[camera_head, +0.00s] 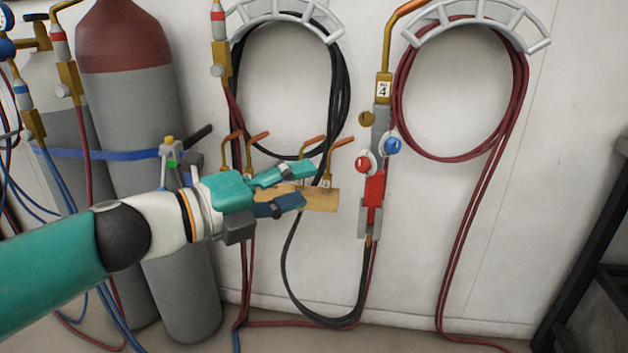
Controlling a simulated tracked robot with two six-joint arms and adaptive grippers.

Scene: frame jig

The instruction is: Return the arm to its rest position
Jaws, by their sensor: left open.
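My left arm comes in from the left, with its teal and white links across the lower left. My left gripper (302,186) is open and empty, its two fingers apart and pointing right. It shows in front of a small wooden rack (318,199) on the wall that holds several copper-tipped nozzles (333,150). The gripper covers part of this rack, and I cannot tell whether they touch. My right gripper is not in view.
Gas cylinders (130,100) stand at the left behind my arm, with a blue strap (100,154). A torch (374,190) with red and blue knobs hangs right of the gripper. Black (340,90) and red hoses (400,90) hang on wall hooks. A dark frame (590,250) stands far right.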

